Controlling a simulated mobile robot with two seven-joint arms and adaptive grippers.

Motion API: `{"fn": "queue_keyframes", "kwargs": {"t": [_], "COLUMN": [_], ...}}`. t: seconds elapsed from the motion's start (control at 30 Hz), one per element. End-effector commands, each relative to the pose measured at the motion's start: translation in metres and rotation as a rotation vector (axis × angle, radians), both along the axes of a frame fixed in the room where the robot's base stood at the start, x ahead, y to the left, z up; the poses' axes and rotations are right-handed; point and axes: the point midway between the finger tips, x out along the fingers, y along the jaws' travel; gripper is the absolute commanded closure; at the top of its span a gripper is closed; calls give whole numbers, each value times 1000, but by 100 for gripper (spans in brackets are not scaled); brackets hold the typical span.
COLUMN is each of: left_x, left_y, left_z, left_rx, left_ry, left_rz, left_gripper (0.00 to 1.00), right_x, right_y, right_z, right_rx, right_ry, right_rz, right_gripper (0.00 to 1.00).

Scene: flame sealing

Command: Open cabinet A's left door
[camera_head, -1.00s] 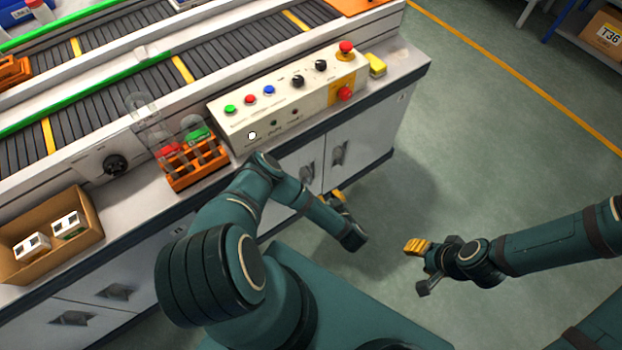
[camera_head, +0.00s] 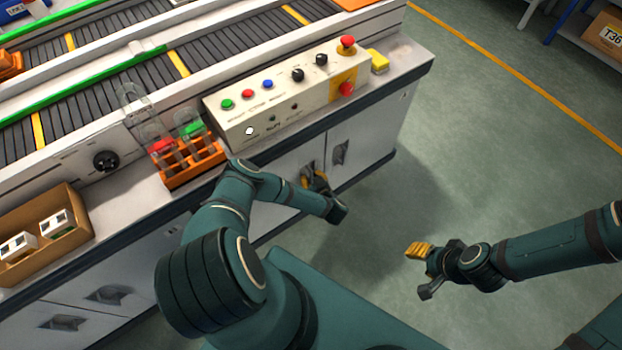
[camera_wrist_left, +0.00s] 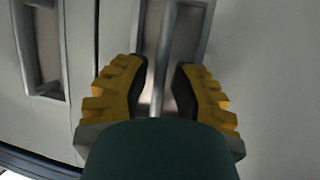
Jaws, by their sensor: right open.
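The light grey left door (camera_head: 284,165) of the cabinet pair is closed under the counter, partly hidden by my left arm. Its recessed upright handle (camera_head: 306,170) also shows in the left wrist view (camera_wrist_left: 163,55). My left gripper (camera_head: 317,181) is at this handle. In the left wrist view my left gripper (camera_wrist_left: 162,92) has its yellow fingers apart, one on each side of the handle bar, with narrow gaps visible. The closed right door (camera_head: 366,135) has its own handle (camera_head: 341,152). My right gripper (camera_head: 420,270) is open and empty above the floor.
The counter above carries a control box (camera_head: 280,100), an orange tube rack (camera_head: 192,168) and a cardboard box (camera_head: 45,240). More cabinet handles (camera_head: 108,294) are at the lower left. The green floor (camera_head: 450,170) right of the cabinets is clear.

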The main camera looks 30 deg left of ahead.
Motion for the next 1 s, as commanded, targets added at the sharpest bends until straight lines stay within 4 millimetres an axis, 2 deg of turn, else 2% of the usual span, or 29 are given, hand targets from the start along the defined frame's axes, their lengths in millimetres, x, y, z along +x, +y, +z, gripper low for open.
{"fn": "queue_keyframes", "kwargs": {"t": [0.37, 0.4, 0.47, 0.77, 1.0], "left_x": [3, 3, 3, 3, 0], "left_y": [5, 5, 5, 6, 18], "left_z": [-2, -2, -2, -2, -1], "left_rx": [1, 1, 1, 0, 0], "left_ry": [-1, -1, -1, 0, 2], "left_rz": [0, 0, 0, 0, -3], "left_gripper": [76, 80, 100, 100, 100], "right_x": [1, 1, 0, 0, 0], "right_y": [0, 0, 0, 0, 0], "right_z": [-2, -2, -2, -1, 1], "right_rx": [0, 0, 0, 0, 0], "right_ry": [-1, -1, -1, -1, 0], "right_rz": [0, 0, 0, 0, 0], "right_gripper": [53, 53, 53, 53, 53]}}
